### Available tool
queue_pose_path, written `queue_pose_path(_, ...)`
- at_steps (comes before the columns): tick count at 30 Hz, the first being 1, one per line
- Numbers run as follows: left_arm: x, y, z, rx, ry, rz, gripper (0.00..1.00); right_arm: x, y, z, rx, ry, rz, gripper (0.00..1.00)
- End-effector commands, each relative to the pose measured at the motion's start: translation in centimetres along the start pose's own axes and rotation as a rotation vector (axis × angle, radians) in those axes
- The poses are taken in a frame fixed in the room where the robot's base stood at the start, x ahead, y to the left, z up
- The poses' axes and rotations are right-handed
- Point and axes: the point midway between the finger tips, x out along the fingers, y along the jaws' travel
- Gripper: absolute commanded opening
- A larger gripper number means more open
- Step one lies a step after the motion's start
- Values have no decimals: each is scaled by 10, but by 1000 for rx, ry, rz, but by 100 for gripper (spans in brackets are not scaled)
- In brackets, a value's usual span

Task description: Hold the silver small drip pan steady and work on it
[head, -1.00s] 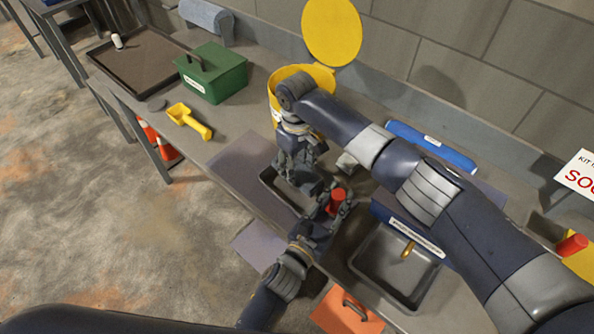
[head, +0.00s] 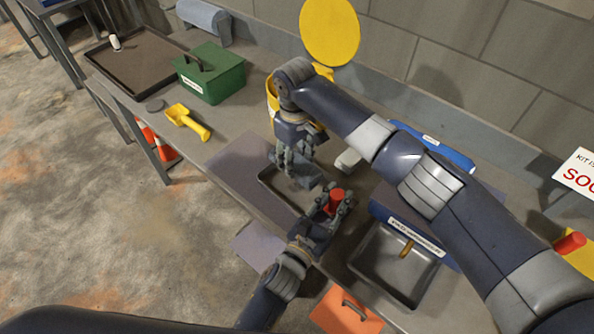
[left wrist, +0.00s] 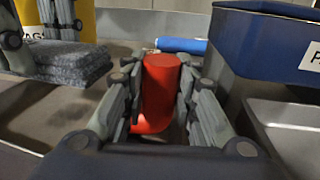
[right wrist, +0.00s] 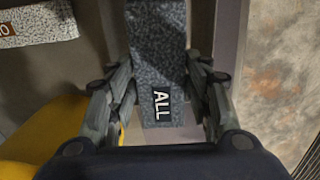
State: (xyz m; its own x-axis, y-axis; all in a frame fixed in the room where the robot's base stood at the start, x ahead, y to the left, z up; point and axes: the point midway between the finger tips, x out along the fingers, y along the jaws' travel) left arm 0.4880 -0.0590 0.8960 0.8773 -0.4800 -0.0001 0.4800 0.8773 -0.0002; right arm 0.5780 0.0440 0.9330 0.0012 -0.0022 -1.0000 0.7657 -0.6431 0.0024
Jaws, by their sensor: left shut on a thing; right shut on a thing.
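A small grey drip pan (head: 268,187) lies on the bench below both grippers; its middle is partly hidden. My right gripper (head: 297,172) points down over it, shut on a grey speckled pad (right wrist: 157,60) labelled "ALL". The pad (head: 312,172) also shows in the head view, low over the pan; whether it touches the pan's floor I cannot tell. My left gripper (head: 333,205) is shut on a red cylinder (left wrist: 158,92), held at the pan's right end. A second grey pan (head: 375,273) with a brass-coloured piece (head: 406,248) stands further right.
A yellow bin (head: 272,98) with a raised round lid (head: 330,32) stands behind the right gripper. A blue box (head: 385,207) is close to the left gripper's right. A pale pad (head: 348,160) lies behind. A green box (head: 212,80) and yellow scoop (head: 188,120) sit left.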

Motion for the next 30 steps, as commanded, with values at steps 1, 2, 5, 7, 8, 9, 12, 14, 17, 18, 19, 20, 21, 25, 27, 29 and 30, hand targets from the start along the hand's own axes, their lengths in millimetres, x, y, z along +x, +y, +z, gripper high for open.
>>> queue_pose_path(1, 0, 0, 0, 0, 0, 0, 0, 3, 0, 0, 0, -1, -1, 27)
queue_pose_path(2, 0, 0, 0, 0, 0, 0, 0, 5, 0, 0, 0, -2, -1, 27)
queue_pose_path(5, 0, 0, 0, 0, 0, 0, 0, 14, -1, 0, 0, -1, -3, 27)
queue_pose_path(7, 0, 0, 0, 0, 0, 0, 0, 22, -1, 1, 0, -2, -3, 27)
queue_pose_path(8, 0, 0, 0, 0, 0, 0, 0, 25, -1, 1, -1, -2, -2, 27)
queue_pose_path(9, 0, 0, 0, 0, 0, 0, 0, 29, -1, 0, -2, -1, -1, 27)
queue_pose_path(12, 0, 0, 0, 0, 0, 0, 0, 38, -2, 0, -2, -1, -3, 27)
queue_pose_path(14, 0, 0, 0, 0, 0, 0, 0, 44, -2, 0, -3, 0, -3, 27)
queue_pose_path(17, 0, 0, 0, 0, 0, 0, 0, 50, -2, 0, -3, 0, -2, 27)
queue_pose_path(18, 0, 0, 0, 0, 0, 0, 0, 52, -1, 0, -4, 1, -1, 27)
queue_pose_path(19, 0, 0, 0, 0, 0, 0, 0, 53, -1, 0, -4, 1, -1, 27)
queue_pose_path(20, 0, 0, 0, 0, 0, 0, 0, 53, -1, 0, -5, 1, -1, 27)
queue_pose_path(21, 0, 0, 0, 0, 0, 0, 0, 54, -1, 0, -5, 2, 0, 27)
queue_pose_path(25, 0, 0, 0, 0, 0, 0, 0, 55, -1, 0, -5, 2, 0, 27)
queue_pose_path(27, 0, 0, 0, 0, 0, 0, 0, 55, -1, 0, -5, 2, 0, 27)
queue_pose_path(29, 0, 0, 0, 0, 0, 0, 0, 55, -1, 0, -5, 2, 0, 27)
queue_pose_path(30, 0, 0, 0, 0, 0, 0, 0, 55, -1, 0, -5, 2, -1, 27)
